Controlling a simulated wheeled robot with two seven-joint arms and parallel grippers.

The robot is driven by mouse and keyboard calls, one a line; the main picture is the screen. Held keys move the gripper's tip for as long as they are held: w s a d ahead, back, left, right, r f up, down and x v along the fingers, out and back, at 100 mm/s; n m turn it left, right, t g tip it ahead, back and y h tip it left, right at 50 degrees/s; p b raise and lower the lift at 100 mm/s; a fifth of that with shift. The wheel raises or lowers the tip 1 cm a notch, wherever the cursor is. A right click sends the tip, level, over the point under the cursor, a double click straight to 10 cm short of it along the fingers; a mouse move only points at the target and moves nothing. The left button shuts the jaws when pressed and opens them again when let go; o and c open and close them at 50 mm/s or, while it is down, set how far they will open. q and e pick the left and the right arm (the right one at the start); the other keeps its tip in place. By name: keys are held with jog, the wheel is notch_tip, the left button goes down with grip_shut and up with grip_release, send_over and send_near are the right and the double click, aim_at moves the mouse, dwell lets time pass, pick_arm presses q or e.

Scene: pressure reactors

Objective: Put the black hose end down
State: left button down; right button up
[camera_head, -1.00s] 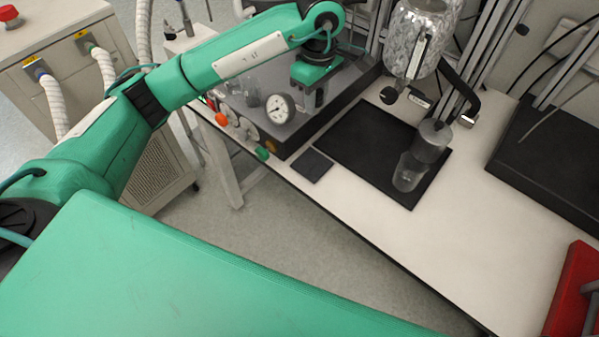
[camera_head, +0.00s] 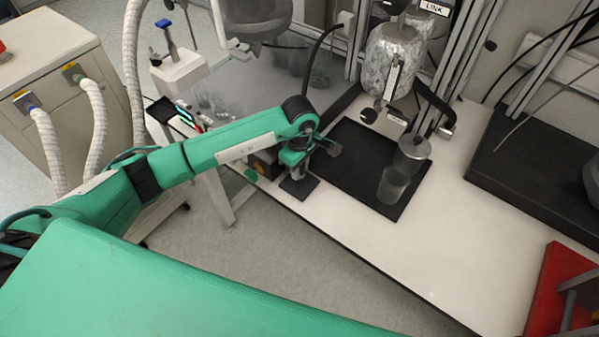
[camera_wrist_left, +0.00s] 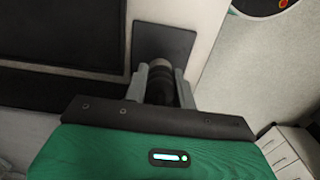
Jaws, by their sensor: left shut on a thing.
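My left gripper (camera_head: 296,172) is low over the front edge of the white bench, at the small dark square pad (camera_head: 302,188). In the left wrist view the left gripper (camera_wrist_left: 161,92) is shut on the black hose end (camera_wrist_left: 160,86), a dark cylinder with a paler tip. The hose end points at the small dark pad (camera_wrist_left: 165,42) and overlaps its near edge in the picture. Whether it touches the pad cannot be told. In the head view the hose end is hidden by my gripper. My right gripper is not in view.
A foil-wrapped vessel (camera_head: 392,60) hangs behind. A red object (camera_head: 558,290) is at the lower right. The bench front (camera_head: 400,255) is clear.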

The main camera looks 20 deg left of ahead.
pick_arm(q)
notch_tip(320, 180, down, 4)
jog(key=shift+r+p, duration=0.25)
jog(key=shift+p, duration=0.15)
jog(key=c, duration=1.1)
grip_release()
jog(key=shift+c, duration=0.2)
notch_tip(320, 180, up, 11)
jog(key=b, duration=0.4)
jog(key=shift+f, duration=0.2)
jog(key=shift+r, duration=0.75)
